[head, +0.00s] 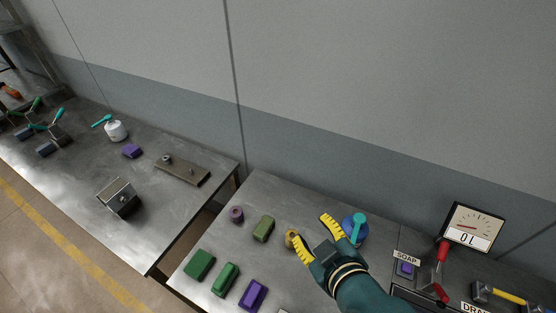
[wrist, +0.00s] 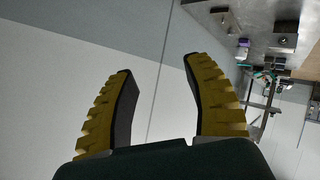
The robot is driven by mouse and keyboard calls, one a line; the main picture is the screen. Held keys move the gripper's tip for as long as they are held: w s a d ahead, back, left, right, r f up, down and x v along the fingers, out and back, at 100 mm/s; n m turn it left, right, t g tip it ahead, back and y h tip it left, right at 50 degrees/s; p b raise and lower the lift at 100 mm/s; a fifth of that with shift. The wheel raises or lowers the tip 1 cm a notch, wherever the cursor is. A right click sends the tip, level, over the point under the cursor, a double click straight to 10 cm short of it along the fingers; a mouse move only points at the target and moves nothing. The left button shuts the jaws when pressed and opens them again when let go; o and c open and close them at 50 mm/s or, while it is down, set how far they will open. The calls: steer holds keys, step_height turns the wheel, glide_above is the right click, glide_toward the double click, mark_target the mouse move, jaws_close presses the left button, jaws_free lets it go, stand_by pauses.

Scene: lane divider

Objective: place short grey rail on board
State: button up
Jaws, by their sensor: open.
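My gripper (head: 311,228) is open and empty above the right-hand metal table, its two yellow fingers spread apart. In the wrist view the open fingers (wrist: 157,68) have only wall between them. A flat brownish-grey board (head: 190,173) lies on the left table near its back right edge, with a small round grey piece (head: 167,159) on its left end. A grey metal block (head: 119,198) with a raised plate stands nearer the front of that table. I cannot tell for certain which piece is the short grey rail.
Green and purple blocks (head: 225,279) lie left of my gripper. A blue-topped container (head: 355,228) stands close to its right. A gauge (head: 473,228) and red-handled lever (head: 442,252) are further right. A gap (head: 196,229) separates the tables.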

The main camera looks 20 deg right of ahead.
steer(key=a+r+m+t, duration=0.1)
steer(key=a+r+t, duration=0.2)
steer(key=r, duration=0.6)
steer(key=a+r+m+t, duration=0.1)
steer(key=a+r+t, duration=0.3)
steer(key=r, duration=0.5)
steer(key=a+r+m+t+y, duration=0.1)
steer(key=a+r+m+t, duration=0.1)
steer(key=a+r, duration=0.3)
step_height(320, 180, up, 4)
steer(key=shift+s+r+t, duration=0.2)
steer(key=shift+s+t, duration=0.15)
steer(key=shift+t, duration=0.45)
steer(key=shift+a, duration=0.1)
